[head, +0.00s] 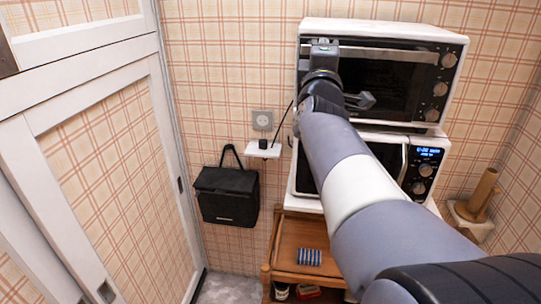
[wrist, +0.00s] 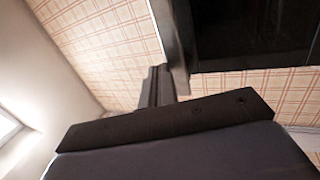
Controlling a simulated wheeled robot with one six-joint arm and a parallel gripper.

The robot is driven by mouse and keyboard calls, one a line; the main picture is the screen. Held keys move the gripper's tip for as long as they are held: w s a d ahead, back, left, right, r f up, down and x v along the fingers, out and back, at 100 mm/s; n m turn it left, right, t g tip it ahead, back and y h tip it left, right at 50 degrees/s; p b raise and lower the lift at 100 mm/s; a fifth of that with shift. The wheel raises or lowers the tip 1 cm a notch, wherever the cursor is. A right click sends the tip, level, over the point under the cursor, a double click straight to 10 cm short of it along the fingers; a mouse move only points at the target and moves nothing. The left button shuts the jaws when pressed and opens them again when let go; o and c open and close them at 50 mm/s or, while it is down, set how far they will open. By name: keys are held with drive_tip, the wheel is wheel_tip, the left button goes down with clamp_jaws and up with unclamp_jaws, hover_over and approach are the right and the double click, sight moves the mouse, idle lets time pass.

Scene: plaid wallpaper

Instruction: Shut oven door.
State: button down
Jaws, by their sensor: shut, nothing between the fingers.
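The white oven (head: 453,92) stands on top of a second appliance in the head view. Its dark glass door (head: 385,85) has a pale handle bar (head: 395,53) along the top. The door looks near upright against the front; I cannot tell whether a small gap is left. My gripper (head: 324,44) is shut and empty at the upper left of the oven front, covering the door's left part. In the wrist view my gripper (wrist: 160,86) is beside a dark panel edge (wrist: 177,45); contact is unclear.
A microwave (head: 424,150) with a lit display sits below the oven, on a wooden cabinet (head: 284,240). A black bag (head: 228,194) hangs on the plaid wall. A wooden roll holder (head: 481,196) is at the right. A white sliding door (head: 100,160) fills the left.

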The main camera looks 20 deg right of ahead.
drive_tip(key=shift+w+d+r+p, duration=0.3)
drive_tip(key=shift+w+r+p, duration=0.1)
drive_tip(key=shift+r, duration=0.1)
drive_tip(key=shift+r, duration=0.2)
drive_tip(key=shift+s+f, duration=0.1)
drive_tip(key=shift+s, duration=0.05)
